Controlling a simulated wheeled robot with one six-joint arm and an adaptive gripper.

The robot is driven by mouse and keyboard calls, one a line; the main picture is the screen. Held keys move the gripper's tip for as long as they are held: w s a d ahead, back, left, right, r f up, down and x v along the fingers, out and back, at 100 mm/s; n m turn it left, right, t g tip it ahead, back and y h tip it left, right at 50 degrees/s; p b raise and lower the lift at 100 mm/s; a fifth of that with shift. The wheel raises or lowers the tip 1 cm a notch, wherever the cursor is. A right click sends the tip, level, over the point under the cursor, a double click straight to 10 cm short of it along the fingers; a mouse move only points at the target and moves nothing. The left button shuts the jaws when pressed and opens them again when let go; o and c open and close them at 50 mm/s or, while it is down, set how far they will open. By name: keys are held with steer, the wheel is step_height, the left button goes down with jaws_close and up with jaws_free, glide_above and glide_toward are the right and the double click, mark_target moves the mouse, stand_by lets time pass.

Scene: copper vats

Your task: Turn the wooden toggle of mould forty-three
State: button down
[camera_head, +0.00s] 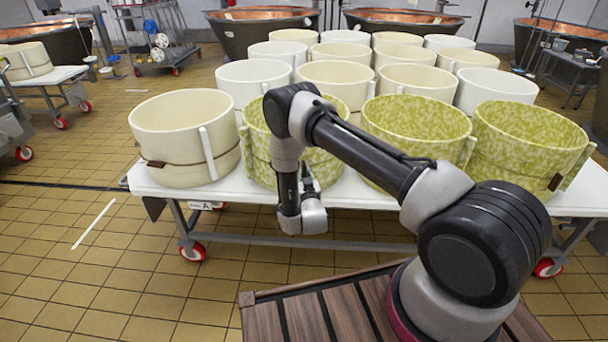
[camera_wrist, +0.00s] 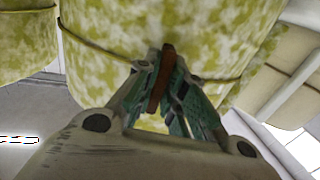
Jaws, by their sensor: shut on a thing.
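A green-mottled mould (camera_head: 257,133) stands second from left in the front row on the white table, partly hidden behind my arm. In the wrist view, its mottled wall (camera_wrist: 120,30) fills the upper middle, with a thin cord around it. A reddish-brown wooden toggle (camera_wrist: 167,62) lies against this wall, tilted from upright. My gripper (camera_wrist: 163,82) is shut on the toggle, with a finger on each side. In the head view, my gripper (camera_head: 306,182) is close to the mould's front, and the toggle is hidden. I cannot read a number on the mould.
Two more green-mottled moulds (camera_head: 415,125) stand to the right, a cream mould (camera_head: 180,125) to the left. Several pale moulds fill the wheeled white table (camera_head: 350,208) behind. Copper vats (camera_head: 262,30) stand at the back.

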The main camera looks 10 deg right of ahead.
steer(key=shift+n, duration=0.3)
steer(key=n, duration=0.3)
steer(key=shift+d+n, duration=0.1)
steer(key=shift+n, duration=0.2)
steer(key=n, duration=0.4)
steer(key=shift+n, duration=0.3)
steer(key=n, duration=0.4)
steer(key=shift+n, duration=0.3)
steer(key=shift+d+r+n, duration=0.1)
steer(key=shift+r+n, duration=0.05)
steer(key=shift+n, duration=2.05)
steer(key=c, duration=1.5)
jaws_free()
steer(key=s+a, duration=0.1)
steer(key=s, duration=1.1)
steer(key=shift+a, duration=0.15)
